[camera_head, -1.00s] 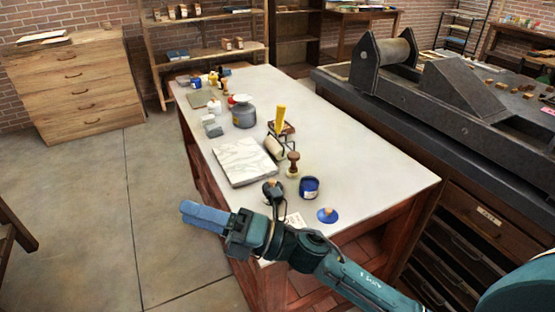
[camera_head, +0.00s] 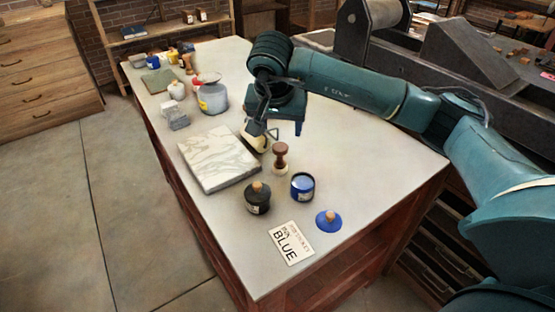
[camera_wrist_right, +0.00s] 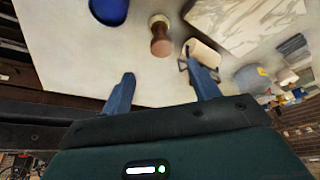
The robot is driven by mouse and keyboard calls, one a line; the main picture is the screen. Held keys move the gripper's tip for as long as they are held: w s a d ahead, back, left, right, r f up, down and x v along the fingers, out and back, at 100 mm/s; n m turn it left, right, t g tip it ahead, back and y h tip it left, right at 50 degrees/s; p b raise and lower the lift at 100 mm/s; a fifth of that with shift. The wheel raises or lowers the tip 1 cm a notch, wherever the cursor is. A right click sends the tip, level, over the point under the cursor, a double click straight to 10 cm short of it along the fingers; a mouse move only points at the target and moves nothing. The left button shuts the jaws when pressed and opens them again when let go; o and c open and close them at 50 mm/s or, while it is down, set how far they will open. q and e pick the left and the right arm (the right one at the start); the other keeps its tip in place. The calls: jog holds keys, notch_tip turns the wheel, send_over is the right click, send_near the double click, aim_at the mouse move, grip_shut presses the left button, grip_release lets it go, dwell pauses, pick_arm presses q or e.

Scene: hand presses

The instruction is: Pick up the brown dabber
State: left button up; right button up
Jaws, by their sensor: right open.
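The brown dabber (camera_head: 280,157) stands upright on the white table, with a brown wooden handle and a pale round base. It also shows in the right wrist view (camera_wrist_right: 160,40), ahead of the fingers. My right gripper (camera_head: 281,120) is above the table, just behind the dabber in the head view. In the wrist view its two blue fingers (camera_wrist_right: 162,75) are apart, with nothing between them. My left gripper is not in view.
A roller (camera_head: 253,139) lies close beside the dabber, partly hidden by my right gripper. A marbled slab (camera_head: 219,157), a black jar (camera_head: 257,199), an open blue jar (camera_head: 302,187), a blue lid (camera_head: 328,221) and a BLUE card (camera_head: 291,243) surround it.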

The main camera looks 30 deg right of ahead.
aim_at(280, 147)
jog(key=x, duration=0.5)
jog(key=shift+a, duration=0.1)
jog(key=shift+a+p+x, duration=0.15)
jog(key=shift+x, duration=1.2)
jog(key=shift+a+p+x, duration=0.15)
jog(key=shift+x, duration=1.2)
jog(key=shift+s, duration=0.15)
jog(key=shift+c, duration=0.4)
jog(key=c, duration=1)
